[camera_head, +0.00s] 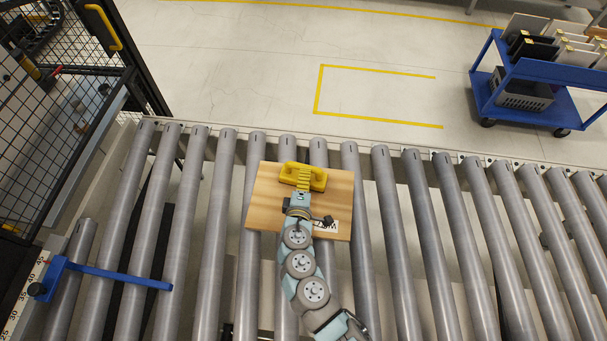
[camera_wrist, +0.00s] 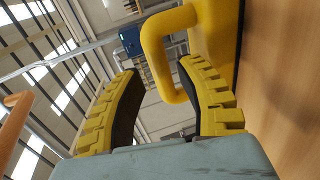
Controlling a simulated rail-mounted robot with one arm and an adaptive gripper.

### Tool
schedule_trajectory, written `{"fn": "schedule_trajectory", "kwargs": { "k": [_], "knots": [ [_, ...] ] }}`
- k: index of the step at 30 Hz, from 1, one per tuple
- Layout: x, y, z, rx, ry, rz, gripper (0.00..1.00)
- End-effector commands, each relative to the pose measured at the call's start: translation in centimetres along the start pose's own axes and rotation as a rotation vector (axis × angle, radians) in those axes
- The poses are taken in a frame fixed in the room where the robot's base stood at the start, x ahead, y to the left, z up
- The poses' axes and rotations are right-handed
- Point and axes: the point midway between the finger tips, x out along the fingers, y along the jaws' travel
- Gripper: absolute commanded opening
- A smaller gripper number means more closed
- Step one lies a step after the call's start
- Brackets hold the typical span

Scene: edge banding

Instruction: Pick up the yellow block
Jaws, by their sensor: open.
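The yellow block (camera_head: 318,181) has a raised handle and sits on a wooden board (camera_head: 338,190), near its far edge. My gripper (camera_head: 303,178) reaches over the board from the near side and covers the middle of the block. In the wrist view my gripper (camera_wrist: 160,76) is open, with yellow ribbed fingers and dark inner pads. The block's looped handle (camera_wrist: 157,35) is just ahead, its outer bar showing in the gap between the fingers. The right finger overlaps part of the loop. I cannot tell whether either finger touches it.
The board lies on a roller conveyor (camera_head: 420,225) with grey rollers. A blue stop bar (camera_head: 120,277) is at the left, beside a black mesh fence (camera_head: 55,95). A blue cart (camera_head: 540,75) stands far right. The floor beyond the conveyor is mostly clear.

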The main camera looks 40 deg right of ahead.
Motion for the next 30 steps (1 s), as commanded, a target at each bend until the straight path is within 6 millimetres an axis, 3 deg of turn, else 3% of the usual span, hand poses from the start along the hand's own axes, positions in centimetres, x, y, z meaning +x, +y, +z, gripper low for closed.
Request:
{"fn": "schedule_trajectory", "kwargs": {
  "k": [10,20,24,30],
  "knots": [
    [3.5,0.2,0.3,0.000,-0.003,-0.001,0.36],
    [4.0,0.1,0.3,-0.001,-0.002,-0.001,0.36],
    [4.0,0.1,0.3,-0.001,-0.002,-0.001,0.00],
    [4.0,0.0,0.3,-0.001,-0.002,-0.001,0.00]
  ]
}}
